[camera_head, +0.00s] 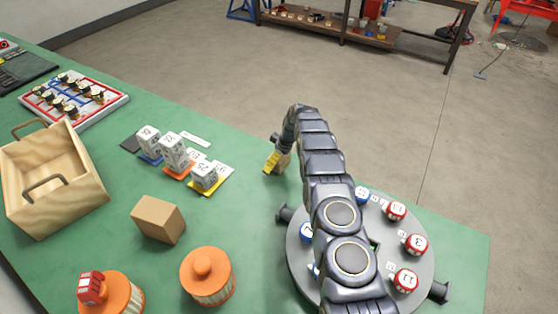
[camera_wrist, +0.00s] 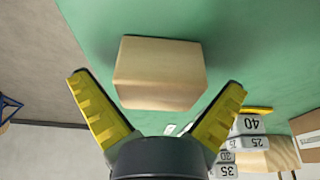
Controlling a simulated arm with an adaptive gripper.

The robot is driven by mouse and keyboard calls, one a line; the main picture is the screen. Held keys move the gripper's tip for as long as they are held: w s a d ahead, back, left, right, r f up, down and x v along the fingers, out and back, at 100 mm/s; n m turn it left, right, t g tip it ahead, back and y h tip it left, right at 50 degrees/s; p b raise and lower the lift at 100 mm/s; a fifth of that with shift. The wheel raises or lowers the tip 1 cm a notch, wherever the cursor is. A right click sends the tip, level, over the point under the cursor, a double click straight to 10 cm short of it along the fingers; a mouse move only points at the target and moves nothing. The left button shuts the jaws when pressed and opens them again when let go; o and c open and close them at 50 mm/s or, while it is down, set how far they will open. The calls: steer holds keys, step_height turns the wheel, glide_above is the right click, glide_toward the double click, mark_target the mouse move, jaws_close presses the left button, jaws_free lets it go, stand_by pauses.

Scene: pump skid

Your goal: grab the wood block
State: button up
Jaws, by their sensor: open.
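The wood block (camera_wrist: 160,62) is a plain light-brown block on the green table top. In the wrist view it lies ahead of my gripper (camera_wrist: 157,88), centred between the two yellow-padded fingers. The fingers are spread wide and nothing is held; the block's near end reaches between the fingertips, with a gap on each side. In the head view my gripper (camera_head: 273,160) is low at the table's far edge, and a small tan part of the wood block (camera_head: 285,162) shows beside it, the rest hidden.
Numbered white blocks (camera_head: 173,152) stand on coloured pads left of my gripper. A brown box (camera_head: 158,218), orange lidded pots (camera_head: 207,278) and a wooden crate (camera_head: 55,180) are nearer. A round grey turntable (camera_head: 300,262) with numbered knobs is under my arm.

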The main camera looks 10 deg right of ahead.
steer(key=shift+w, duration=0.1)
steer(key=c, duration=1.1)
steer(key=shift+r, duration=0.1)
